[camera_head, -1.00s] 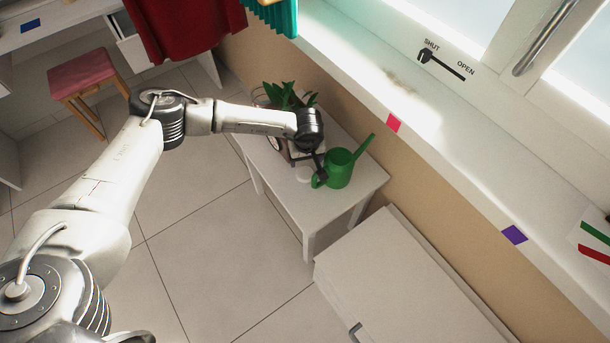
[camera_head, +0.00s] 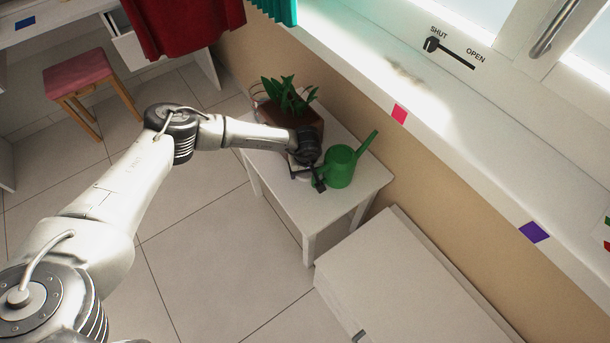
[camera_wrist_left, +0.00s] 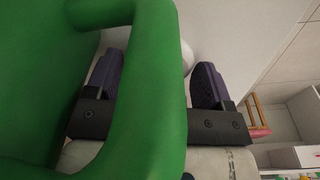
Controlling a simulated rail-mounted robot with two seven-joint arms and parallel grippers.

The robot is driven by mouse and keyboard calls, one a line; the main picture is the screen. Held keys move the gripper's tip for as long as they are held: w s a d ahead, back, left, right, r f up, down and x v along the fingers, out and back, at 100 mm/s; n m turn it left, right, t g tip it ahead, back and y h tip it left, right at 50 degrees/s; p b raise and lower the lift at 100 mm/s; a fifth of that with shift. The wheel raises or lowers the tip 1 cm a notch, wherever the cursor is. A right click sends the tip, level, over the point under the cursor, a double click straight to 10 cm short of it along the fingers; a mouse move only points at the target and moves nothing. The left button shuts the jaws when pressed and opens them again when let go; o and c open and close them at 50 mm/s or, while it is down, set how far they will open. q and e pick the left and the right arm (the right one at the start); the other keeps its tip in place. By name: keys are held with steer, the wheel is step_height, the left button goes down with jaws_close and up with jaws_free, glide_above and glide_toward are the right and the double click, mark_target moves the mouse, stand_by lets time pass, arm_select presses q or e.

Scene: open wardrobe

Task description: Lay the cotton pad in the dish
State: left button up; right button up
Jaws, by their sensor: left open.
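My left gripper (camera_head: 308,178) is over the small white table, close to the left side of the green watering can (camera_head: 340,168). In the left wrist view its two dark fingers (camera_wrist_left: 157,82) stand apart. The can's green handle (camera_wrist_left: 160,90) crosses in front of them, so the space between is largely hidden. A pale round edge (camera_wrist_left: 187,56) shows beside the handle between the fingers; I cannot tell whether it is the cotton pad or the dish. In the head view I cannot make out the cotton pad or the dish. My right gripper is not in view.
A plant in a brown pot (camera_head: 300,110) stands at the back of the white table (camera_head: 350,205). A white cabinet (camera_head: 400,280) stands in front of the table. The wall and window sill run along the right. A pink stool (camera_head: 80,74) is far left.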

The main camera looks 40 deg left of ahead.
arm_select(q)
steer(key=shift+f, duration=0.2)
steer(key=c, duration=0.6)
steer(key=shift+r, duration=0.1)
steer(key=shift+c, duration=0.3)
step_height(320, 180, up, 16)
steer(key=p, duration=0.6)
steer(key=shift+r+p, duration=0.15)
steer(key=shift+p, duration=0.2)
steer(key=shift+r, duration=0.8)
